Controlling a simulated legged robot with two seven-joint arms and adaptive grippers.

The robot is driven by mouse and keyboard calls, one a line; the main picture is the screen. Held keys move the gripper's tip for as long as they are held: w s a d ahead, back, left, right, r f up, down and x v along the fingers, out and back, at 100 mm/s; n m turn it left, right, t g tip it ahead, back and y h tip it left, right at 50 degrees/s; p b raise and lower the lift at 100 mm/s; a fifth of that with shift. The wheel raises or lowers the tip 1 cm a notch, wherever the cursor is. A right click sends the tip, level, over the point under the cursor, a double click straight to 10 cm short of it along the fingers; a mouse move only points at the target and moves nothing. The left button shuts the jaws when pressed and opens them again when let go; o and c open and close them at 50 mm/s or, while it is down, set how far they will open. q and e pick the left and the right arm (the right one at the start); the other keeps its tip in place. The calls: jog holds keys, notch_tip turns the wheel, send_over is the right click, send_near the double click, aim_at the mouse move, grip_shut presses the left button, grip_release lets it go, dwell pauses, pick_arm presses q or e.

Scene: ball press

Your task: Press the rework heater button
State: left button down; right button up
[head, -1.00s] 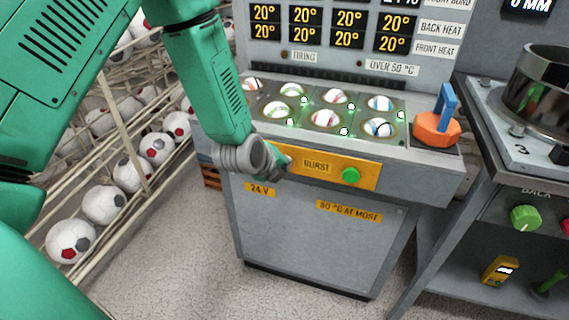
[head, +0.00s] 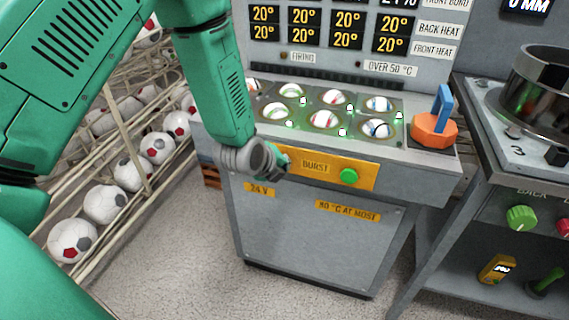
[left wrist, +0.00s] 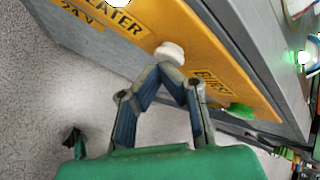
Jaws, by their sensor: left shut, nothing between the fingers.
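A yellow panel (head: 366,175) runs along the front of the grey cabinet. In the left wrist view, a white round button (left wrist: 170,53) sits on it between lettering that reads "EATER" (left wrist: 110,14) and the label "BURST" (left wrist: 211,82). A green button (head: 348,176) is right of "BURST" and also shows in the left wrist view (left wrist: 238,111). My left gripper (head: 283,165) is shut and empty at the panel's left part, its fingertips (left wrist: 172,72) right at the white button. I cannot tell whether they touch it. In the head view my gripper hides that button. My right gripper is not in view.
Several balls sit in lit cups (head: 325,119) on the cabinet top, with an orange knob with a blue handle (head: 433,130) beside them. A rack of footballs (head: 107,204) stands left, a bench with a metal drum (head: 535,92) right. The floor in front is clear.

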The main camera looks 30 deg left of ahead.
pick_arm(q)
jog(key=s+d+p, duration=0.1)
jog(key=s, duration=0.5)
jog(key=shift+d, duration=0.2)
jog(key=shift+f, duration=0.1)
dwell(0.4)
jog(key=s+d+f+n+g, duration=0.1)
jog(key=s+f+n+g, duration=0.1)
jog(key=s+f+n, duration=0.3)
jog(key=s+d+f+n+g, duration=0.1)
jog(key=s+f+n+g, duration=0.2)
jog(key=s+n, duration=0.7)
jog(key=s+f+n+g, duration=0.3)
jog(key=s+f+n, duration=0.4)
jog(key=s, duration=0.5)
jog(key=shift+d+n, duration=0.4)
